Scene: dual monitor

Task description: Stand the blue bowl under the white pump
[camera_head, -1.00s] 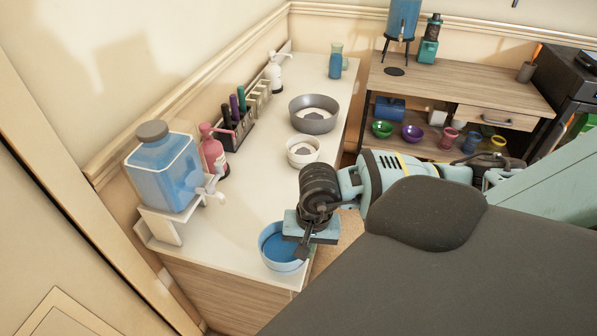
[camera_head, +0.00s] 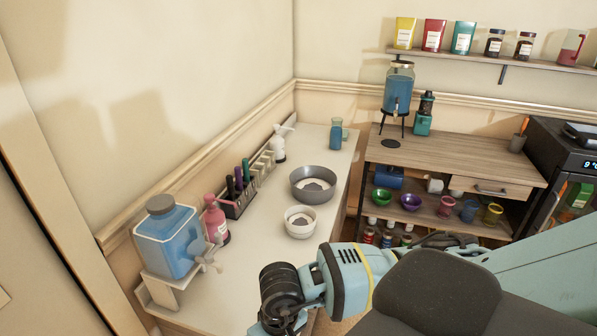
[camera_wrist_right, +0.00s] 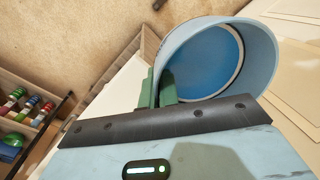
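The blue bowl (camera_wrist_right: 206,58) fills the upper middle of the right wrist view, tilted in the picture. The green fingers of my right gripper (camera_wrist_right: 160,88) are closed on its wall, one inside and one outside. Whether the bowl touches the counter is hard to tell. In the head view the bowl is below the frame, and my right wrist is cut off at the bottom edge. The white pump (camera_head: 279,144) is a white bottle with a spout, standing at the far end of the white counter (camera_head: 262,238), against the wall. My left gripper is not in view.
A grey bowl (camera_head: 313,178) and a small white bowl (camera_head: 300,216) stand on the counter. A blue-water dispenser (camera_head: 168,243), a pink pump bottle (camera_head: 215,222) and a marker rack (camera_head: 236,204) line the wall. A blue jar (camera_head: 336,134) stands near the far end.

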